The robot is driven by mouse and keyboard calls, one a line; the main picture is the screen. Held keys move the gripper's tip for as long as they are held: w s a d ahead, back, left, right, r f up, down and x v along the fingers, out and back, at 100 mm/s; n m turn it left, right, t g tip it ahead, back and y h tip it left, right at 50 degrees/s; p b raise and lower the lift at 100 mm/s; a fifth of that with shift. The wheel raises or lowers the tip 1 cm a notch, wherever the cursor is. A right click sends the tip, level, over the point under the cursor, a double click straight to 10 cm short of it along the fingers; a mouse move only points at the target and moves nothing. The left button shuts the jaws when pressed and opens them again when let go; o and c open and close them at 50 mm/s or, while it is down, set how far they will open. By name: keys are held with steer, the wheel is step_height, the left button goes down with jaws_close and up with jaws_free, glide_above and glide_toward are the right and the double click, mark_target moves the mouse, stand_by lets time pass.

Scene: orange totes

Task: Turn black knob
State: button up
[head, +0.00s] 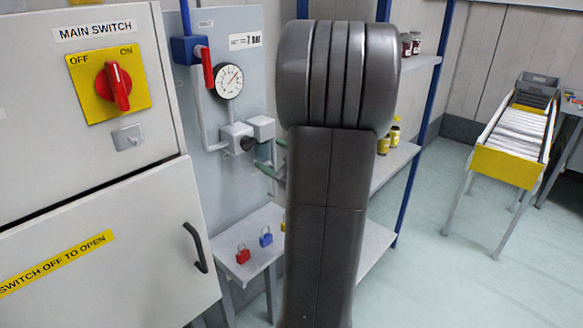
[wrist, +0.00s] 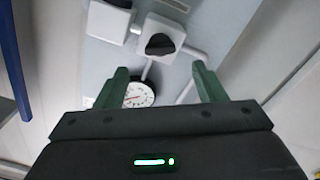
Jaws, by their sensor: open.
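The black knob (head: 248,143) sits on a grey valve box on the grey wall panel, below the pressure gauge. In the wrist view the black knob (wrist: 160,44) shows on its pale box, beyond the fingertips and roughly midway between them. My gripper (head: 258,161) is just right of the knob in the head view, partly hidden behind my arm. In the wrist view my gripper (wrist: 160,69) has its two green fingers wide apart with nothing between them. The fingers appear apart from the knob.
A round gauge (head: 229,81) and a red lever (head: 207,68) are above the knob. A cabinet with a red main switch (head: 114,86) stands at left. A red padlock (head: 243,254) and a blue padlock (head: 266,236) lie on a small shelf below. Shelving with jars stands behind my arm.

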mark_target(253, 146)
steer(key=v, duration=0.6)
steer(key=shift+b, duration=0.3)
steer(key=p+x, duration=0.2)
steer(key=x, duration=1.1)
steer(key=shift+w+a, duration=0.2)
steer(key=shift+a, duration=0.1)
steer(key=shift+s+d, duration=0.1)
steer(key=shift+d, duration=0.05)
